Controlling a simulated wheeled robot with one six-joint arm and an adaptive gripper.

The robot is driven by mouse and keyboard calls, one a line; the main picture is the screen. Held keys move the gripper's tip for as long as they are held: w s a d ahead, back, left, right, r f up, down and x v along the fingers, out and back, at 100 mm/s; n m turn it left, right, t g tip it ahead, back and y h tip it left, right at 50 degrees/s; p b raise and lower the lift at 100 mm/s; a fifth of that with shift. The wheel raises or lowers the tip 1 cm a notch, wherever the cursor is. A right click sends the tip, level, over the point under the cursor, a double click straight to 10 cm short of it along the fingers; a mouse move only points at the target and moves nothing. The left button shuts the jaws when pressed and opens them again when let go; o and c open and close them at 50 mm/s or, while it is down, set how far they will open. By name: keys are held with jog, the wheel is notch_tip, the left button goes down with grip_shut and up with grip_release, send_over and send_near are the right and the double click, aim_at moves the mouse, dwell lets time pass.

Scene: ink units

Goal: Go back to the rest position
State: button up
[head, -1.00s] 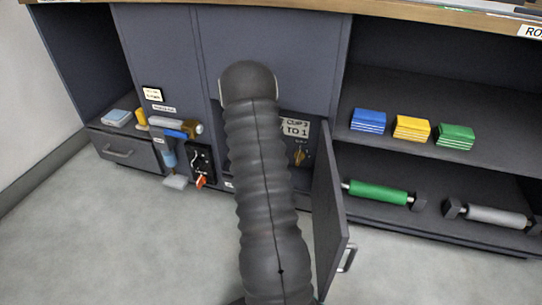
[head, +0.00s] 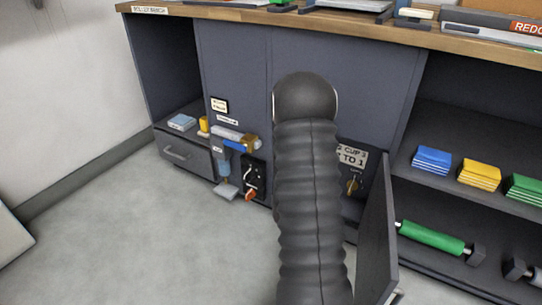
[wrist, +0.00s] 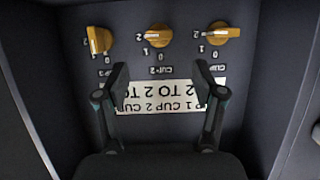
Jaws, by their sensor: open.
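My gripper (wrist: 161,72) is open, with two dark fingers apart and nothing between them. It is in front of a dark panel (wrist: 185,65) with yellow knobs in the wrist view. The left knob (wrist: 99,41) points roughly up and down. The middle knob (wrist: 158,36) and right knob (wrist: 219,32) are turned more sideways. A white label (wrist: 160,98) lies beyond the fingers. In the head view my dark ribbed arm (head: 312,210) reaches into the cabinet opening and hides the gripper; one yellow knob (head: 352,187) shows beside it.
An open cabinet door (head: 378,245) stands close to the right of my arm. Shelves on the right hold a blue block (head: 431,160), a yellow block (head: 479,173) and a green roller (head: 431,238). A drawer (head: 184,155) is at left. The floor (head: 170,245) at left is clear.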

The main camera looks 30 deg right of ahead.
jog(key=s+a+f+n+g+y, duration=0.1)
jog(key=a+f+y, duration=0.5)
jog(key=a+f, duration=0.15)
jog(key=s+a+r+n+g+y+p, duration=0.25)
jog(key=a+r+y, duration=0.3)
jog(key=a, duration=0.55)
jog(key=s+a+r+n+t+p, duration=0.1)
jog(key=s+a+r, duration=0.4)
jog(key=r, duration=0.7)
jog(key=s+a+r+n+t+p, duration=0.1)
jog(key=s+a+r+n+p, duration=0.3)
jog(key=r, duration=0.9)
jog(key=s+a+r+n+t+p, duration=0.1)
jog(key=s+a+r+n+p, duration=0.2)
jog(key=s+a+r, duration=0.4)
notch_tip(320, 180, up, 6)
jog(key=shift+a+r+n, duration=0.15)
jog(key=shift+a+n, duration=0.4)
jog(key=shift+a, duration=0.25)
